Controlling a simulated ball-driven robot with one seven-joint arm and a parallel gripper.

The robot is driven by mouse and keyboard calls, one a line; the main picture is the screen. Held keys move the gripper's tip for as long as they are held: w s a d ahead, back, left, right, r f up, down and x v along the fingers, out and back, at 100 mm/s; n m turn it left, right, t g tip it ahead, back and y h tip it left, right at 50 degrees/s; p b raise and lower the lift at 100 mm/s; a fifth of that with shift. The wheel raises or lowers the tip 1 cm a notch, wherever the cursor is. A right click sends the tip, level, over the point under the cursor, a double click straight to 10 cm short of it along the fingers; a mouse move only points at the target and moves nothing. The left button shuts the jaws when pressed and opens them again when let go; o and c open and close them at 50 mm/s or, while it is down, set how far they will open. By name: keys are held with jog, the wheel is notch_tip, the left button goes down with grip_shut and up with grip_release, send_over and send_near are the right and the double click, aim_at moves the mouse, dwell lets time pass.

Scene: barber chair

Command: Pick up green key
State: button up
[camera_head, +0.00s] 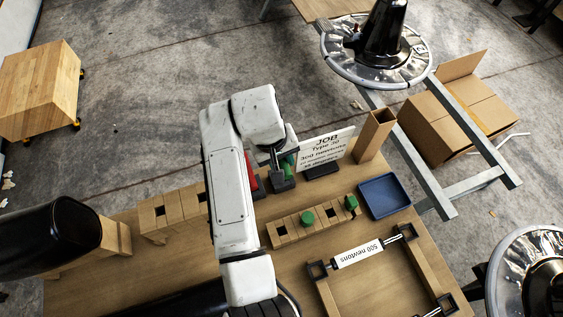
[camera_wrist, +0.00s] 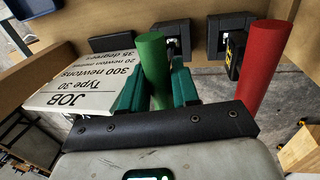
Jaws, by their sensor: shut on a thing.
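The green key (camera_wrist: 152,58) is a green cylinder in the wrist view, standing between the teal fingers of my gripper (camera_wrist: 156,82). The fingers are shut on its sides. In the head view my gripper (camera_head: 280,163) is over the table beside the job sign, and the green key (camera_head: 291,160) shows only in part by the fingers. The key's far end lies close to a dark square holder (camera_wrist: 176,38) in the wrist view; I cannot tell whether it still sits in it.
A red cylinder (camera_wrist: 265,62) stands right of my gripper in the wrist view. The job sign (camera_head: 325,148), a wooden block (camera_head: 283,232) with green pegs, a blue tray (camera_head: 385,196) and a tall wooden box (camera_head: 375,134) are to the right. A wooden frame (camera_head: 323,292) lies in front.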

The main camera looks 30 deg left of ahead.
grip_shut()
jog(key=shift+r, duration=0.15)
